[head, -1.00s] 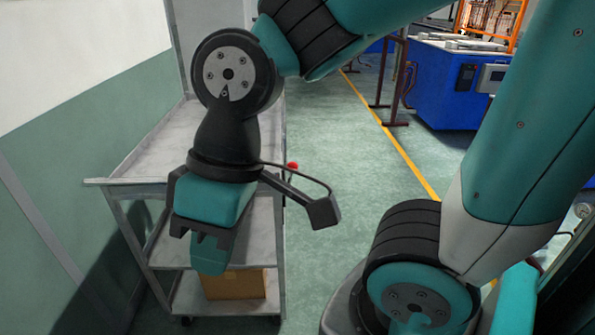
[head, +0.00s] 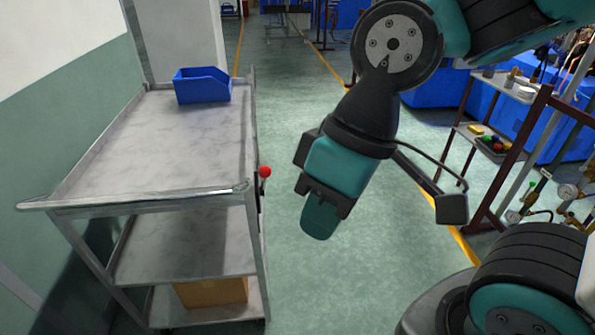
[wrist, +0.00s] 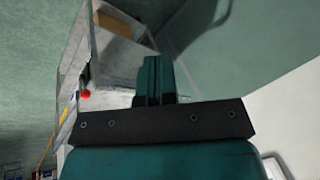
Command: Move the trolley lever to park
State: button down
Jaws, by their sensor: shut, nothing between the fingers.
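The metal trolley (head: 120,203) stands at the left in the head view, with three shelves. The knob also shows in the wrist view (wrist: 85,94), at the left. My gripper (head: 318,222) hangs to the right of the knob, apart from it, pointing down. Its fingers are shut and empty; in the wrist view the closed fingers (wrist: 153,80) point toward the trolley. The lever's lower part is hard to make out.
A blue bin (head: 202,86) sits on the trolley's top shelf at the far end, and a cardboard box (head: 212,292) on the bottom shelf. A dark red rack (head: 510,170) with shelves and gauges stands at the right. The green floor beyond my gripper is clear.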

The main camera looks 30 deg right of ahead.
jog(key=w+d+f+n+t+b, duration=0.1)
jog(key=w+d+f+n+t, duration=0.1)
jog(key=w+f, duration=0.2)
jog(key=w+d+f+n+t+b, duration=0.1)
jog(key=w+d+f+n+t, duration=0.1)
jog(key=w, duration=0.8)
jog(key=w+d+f+n+t+b, duration=0.1)
jog(key=w+d+f+n+t, duration=0.1)
jog(key=w+d+f+n, duration=0.2)
jog(key=w+f, duration=0.2)
jog(key=w, duration=0.1)
jog(key=shift+w+d+f+t, duration=0.15)
jog(key=shift+w+f+t, duration=0.05)
jog(key=shift+w+t, duration=0.2)
jog(key=shift+f, duration=0.1)
jog(key=w+a+f+p, duration=0.3)
jog(key=w+f, duration=0.3)
jog(key=w, duration=0.3)
jog(key=shift+f, duration=0.35)
jog(key=shift+w+r, duration=0.1)
jog(key=shift+w, duration=0.05)
